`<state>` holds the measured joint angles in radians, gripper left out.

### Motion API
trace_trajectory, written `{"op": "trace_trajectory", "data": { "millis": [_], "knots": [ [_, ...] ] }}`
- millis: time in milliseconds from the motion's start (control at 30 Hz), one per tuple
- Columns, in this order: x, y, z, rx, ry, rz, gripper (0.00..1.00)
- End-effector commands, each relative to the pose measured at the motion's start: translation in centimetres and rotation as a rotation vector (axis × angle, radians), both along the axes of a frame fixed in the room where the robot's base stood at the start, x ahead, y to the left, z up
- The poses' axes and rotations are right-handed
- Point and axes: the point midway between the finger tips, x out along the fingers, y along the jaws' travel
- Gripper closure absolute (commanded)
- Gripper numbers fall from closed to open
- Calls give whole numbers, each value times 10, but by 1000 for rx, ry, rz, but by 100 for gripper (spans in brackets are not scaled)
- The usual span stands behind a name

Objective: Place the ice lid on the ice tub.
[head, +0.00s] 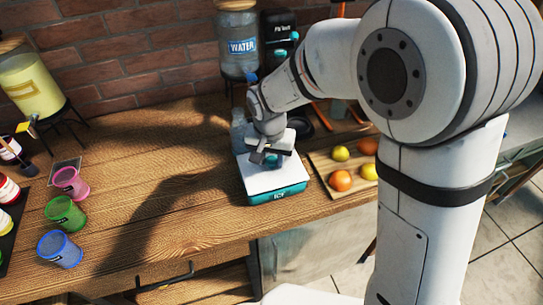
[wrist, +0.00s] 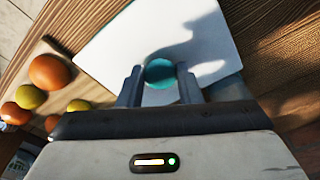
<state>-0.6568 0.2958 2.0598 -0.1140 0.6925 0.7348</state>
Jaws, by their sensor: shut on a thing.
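The ice lid (head: 262,178) is a flat white plate with a round teal knob (wrist: 160,71). My gripper (head: 268,158) is above it, with its two fingers on either side of the knob in the wrist view (wrist: 160,85), shut on it. The teal ice tub (head: 278,194), marked ICE on its front, is directly under the lid on the wooden table. The lid looks level and lined up with the tub. I cannot tell whether it rests fully on the rim or hangs just above it. The tub's inside is hidden.
A board (head: 321,160) with oranges and lemons is close at the right. A water dispenser (head: 238,45) and a dark machine (head: 279,35) stand behind. The table between is clear.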

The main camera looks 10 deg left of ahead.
Motion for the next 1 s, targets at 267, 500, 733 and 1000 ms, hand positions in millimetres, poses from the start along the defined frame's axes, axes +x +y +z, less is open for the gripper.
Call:
{"op": "trace_trajectory", "data": {
  "millis": [267,500,733,1000],
  "knots": [
    [0,0,-7,0,0,-1,92],
    [0,0,-10,0,0,-1,63],
    [1,-1,-9,0,0,-2,47],
    [1,-1,-6,0,0,-2,47]
  ]
}}
